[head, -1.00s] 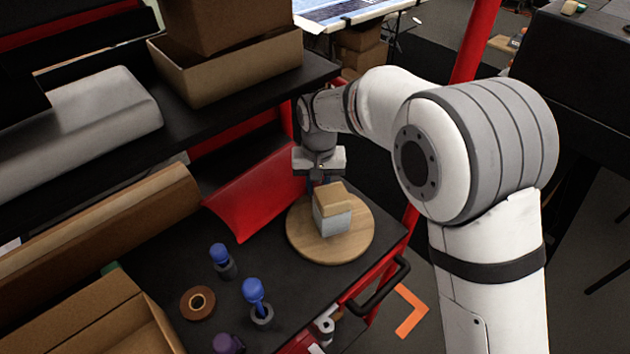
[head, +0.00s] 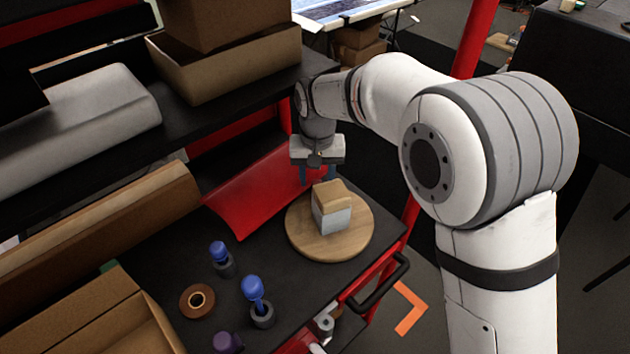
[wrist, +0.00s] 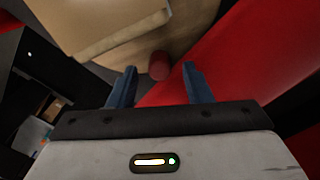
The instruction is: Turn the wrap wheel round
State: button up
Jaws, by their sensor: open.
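The wrap wheel (head: 300,236) is a round wooden disc near the right end of the black bench. A block (head: 332,219), tan above and pale grey below, stands on it. My gripper (head: 318,173) is open above the far side of the wheel, behind the block. In the wrist view, a short red peg (wrist: 159,66) shows between the spread blue fingers, by the wood of the wheel (wrist: 192,22). The fingers do not grip it. The block (wrist: 85,22) fills the upper left there. The peg is not clearly seen in the head view.
A curved red panel (head: 262,200) lies close left of my gripper. Blue-topped tools (head: 254,290) and a brown tape roll (head: 197,301) stand front left. A shelf above holds cardboard boxes (head: 228,72). A black handle (head: 380,288) sticks out at the front right.

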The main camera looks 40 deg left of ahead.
notch_tip(320, 180, up, 5)
jog(key=shift+r, duration=0.1)
jog(key=shift+c, duration=0.3)
jog(key=shift+w, duration=0.15)
jog(key=shift+c, duration=0.9)
jog(key=w+r+m+g, duration=0.1)
jog(key=w+m, duration=0.1)
jog(key=m, duration=0.1)
jog(key=w+d+m+g, duration=0.1)
jog(key=w+m, duration=0.1)
jog(key=m, duration=0.2)
jog(key=w+d+r+m+g+y, duration=0.1)
jog(key=w+m, duration=0.1)
jog(key=m, duration=0.1)
jog(key=shift+w+d+r+m+g, duration=0.1)
jog(key=shift+r+m+g, duration=0.2)
jog(key=shift+r+m, duration=0.1)
jog(key=c, duration=0.7)
jog(key=shift+w+d+r+m, duration=0.1)
jog(key=shift+w+m, duration=0.15)
jog(key=shift+m, duration=0.25)
grip_shut()
jog(key=shift+g, duration=0.3)
jog(key=p+x, duration=0.1)
jog(key=x, duration=0.8)
jog(key=shift+s+a+f, duration=0.15)
jog(key=shift+a+f, duration=0.05)
jog(key=shift+f, duration=0.15)
